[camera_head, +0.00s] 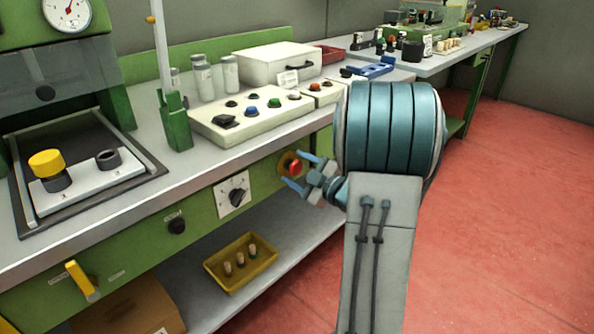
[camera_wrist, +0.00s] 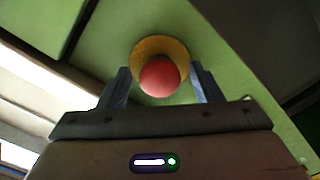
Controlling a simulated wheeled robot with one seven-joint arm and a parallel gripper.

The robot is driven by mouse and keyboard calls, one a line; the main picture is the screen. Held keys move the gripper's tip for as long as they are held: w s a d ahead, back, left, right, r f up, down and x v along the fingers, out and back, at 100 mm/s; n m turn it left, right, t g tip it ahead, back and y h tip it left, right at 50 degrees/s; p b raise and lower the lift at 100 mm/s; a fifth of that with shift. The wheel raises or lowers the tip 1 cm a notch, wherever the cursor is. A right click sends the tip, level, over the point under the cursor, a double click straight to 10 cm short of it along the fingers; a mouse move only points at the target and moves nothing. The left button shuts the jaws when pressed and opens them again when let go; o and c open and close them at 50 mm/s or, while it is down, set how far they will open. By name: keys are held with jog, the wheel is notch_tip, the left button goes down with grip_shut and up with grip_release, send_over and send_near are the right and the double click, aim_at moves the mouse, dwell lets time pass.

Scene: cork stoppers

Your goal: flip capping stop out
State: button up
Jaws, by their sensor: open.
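The stop is a red round button (camera_head: 295,167) on a yellow ring (camera_head: 285,160), set in the green front panel of the bench. My gripper (camera_head: 298,173) is open in front of it, its two blue fingers apart. In the wrist view the red button (camera_wrist: 159,77) lies between the fingertips (camera_wrist: 160,72), with the yellow ring (camera_wrist: 160,45) behind it. A gap shows on each side, more clearly on the right, so the fingers do not appear closed on it. I cannot tell whether the button is pressed in or out.
A black rotary knob on a white plate (camera_head: 232,195) sits left of the button, and a yellow lever (camera_head: 82,281) is farther left. A yellow tray with corks (camera_head: 241,263) rests on the lower shelf. The red floor (camera_head: 500,190) at right is clear.

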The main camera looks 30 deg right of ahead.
jog(key=shift+w+a, duration=0.1)
jog(key=shift+w, duration=0.25)
grip_shut()
jog(key=shift+s+d+f+b, duration=0.1)
jog(key=shift+s+d+b, duration=0.1)
jog(key=shift+s, duration=0.15)
jog(key=shift+s+d+b, duration=0.1)
jog(key=shift+s+b, duration=0.1)
jog(key=shift+s, duration=0.1)
grip_release()
jog(key=shift+s, duration=0.15)
jog(key=p+v, duration=0.1)
jog(key=v, duration=1.2)
jog(key=shift+s+p, duration=0.35)
jog(key=shift+p, duration=0.05)
